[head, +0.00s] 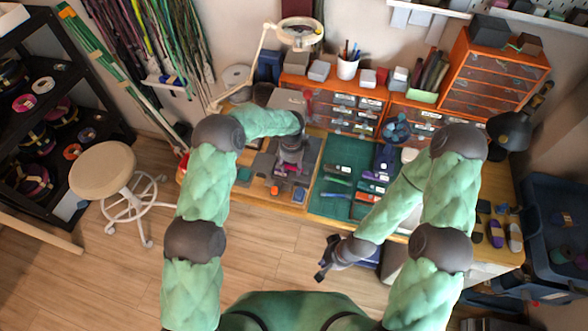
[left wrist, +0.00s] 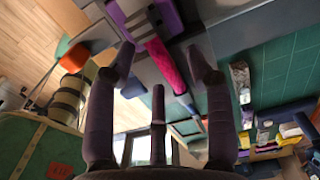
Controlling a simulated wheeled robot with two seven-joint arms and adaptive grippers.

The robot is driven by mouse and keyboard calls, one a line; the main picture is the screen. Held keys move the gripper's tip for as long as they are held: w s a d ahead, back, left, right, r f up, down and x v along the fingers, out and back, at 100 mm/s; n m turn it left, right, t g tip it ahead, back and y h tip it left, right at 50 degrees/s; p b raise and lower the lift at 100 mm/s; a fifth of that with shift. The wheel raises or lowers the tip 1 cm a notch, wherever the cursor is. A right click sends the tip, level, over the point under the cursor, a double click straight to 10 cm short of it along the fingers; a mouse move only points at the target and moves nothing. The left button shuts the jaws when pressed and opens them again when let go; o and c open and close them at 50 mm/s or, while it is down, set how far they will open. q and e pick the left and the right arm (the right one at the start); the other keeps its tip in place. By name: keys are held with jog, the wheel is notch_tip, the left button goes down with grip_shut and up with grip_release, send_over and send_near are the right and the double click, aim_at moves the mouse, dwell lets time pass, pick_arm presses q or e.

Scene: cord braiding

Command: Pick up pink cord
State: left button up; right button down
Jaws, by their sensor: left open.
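The pink cord (left wrist: 166,66) shows in the left wrist view as a bright magenta strip, running slantwise on a grey surface beyond my fingers. In the head view my left gripper (head: 288,170) hangs over the left part of the workbench and hides much of what lies under it. Its fingers are spread open, with the cord seen in the gap between them and nothing held. My right gripper (head: 325,268) hangs low in front of the bench's front edge, away from the cord; whether its fingers are open is too small to tell.
A green cutting mat (head: 345,170) with several small tools and spools lies right of my left gripper. Orange drawers (head: 487,88) and a pen cup (head: 347,68) line the back. A lamp (head: 299,32) rises at the back left. A stool (head: 102,170) stands on the floor.

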pick_arm(q)
jog(key=shift+f, duration=0.25)
grip_shut()
jog(key=shift+r, duration=0.2)
jog(key=shift+r, duration=0.65)
jog(key=s+r+p, duration=0.2)
jog(key=s+r, duration=0.9)
jog(key=s, duration=0.3)
jog(key=w+a+p, duration=0.1)
jog(key=w+a, duration=0.3)
jog(key=w, duration=0.4)
jog(key=w+a+p, duration=0.2)
jog(key=w+a, duration=0.3)
jog(key=w, duration=0.2)
jog(key=shift+w+r, duration=0.2)
jog(key=shift+w, duration=0.2)
dwell(0.6)
